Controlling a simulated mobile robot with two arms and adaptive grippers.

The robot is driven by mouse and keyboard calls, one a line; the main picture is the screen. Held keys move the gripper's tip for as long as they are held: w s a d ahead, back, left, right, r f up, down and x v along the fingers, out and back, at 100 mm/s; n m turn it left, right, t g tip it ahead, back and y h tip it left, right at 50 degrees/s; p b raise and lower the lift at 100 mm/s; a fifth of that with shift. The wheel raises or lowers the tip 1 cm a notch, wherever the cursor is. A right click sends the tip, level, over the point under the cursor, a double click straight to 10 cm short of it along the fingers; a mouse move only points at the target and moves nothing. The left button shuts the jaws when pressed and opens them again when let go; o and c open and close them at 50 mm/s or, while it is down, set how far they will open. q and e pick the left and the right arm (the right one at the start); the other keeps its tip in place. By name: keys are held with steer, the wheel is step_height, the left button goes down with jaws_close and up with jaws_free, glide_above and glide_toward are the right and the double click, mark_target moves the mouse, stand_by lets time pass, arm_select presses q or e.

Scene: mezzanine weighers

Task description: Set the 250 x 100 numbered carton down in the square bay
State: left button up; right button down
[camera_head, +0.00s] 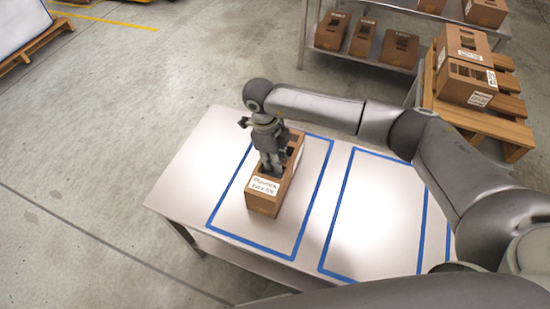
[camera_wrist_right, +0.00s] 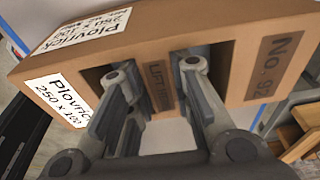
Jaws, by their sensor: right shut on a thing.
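The brown carton (camera_head: 269,195) is over the left blue-outlined bay on the table. Its label reads "Plovrick 250 x 100" in the wrist view (camera_wrist_right: 65,100), and its top is marked "No. 92". My right gripper (camera_head: 271,168) is above it, pointing down. I cannot tell whether the carton's base touches the table. My left gripper is not in view.
I cannot tell by shape which bay is square. More cartons stand on a pallet (camera_head: 500,103) and a shelf (camera_head: 370,58) at upper right. Open floor lies left of the table (camera_head: 195,165).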

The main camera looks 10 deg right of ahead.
steer(key=c, duration=1.2)
jaws_free()
steer(key=shift+c, duration=0.2)
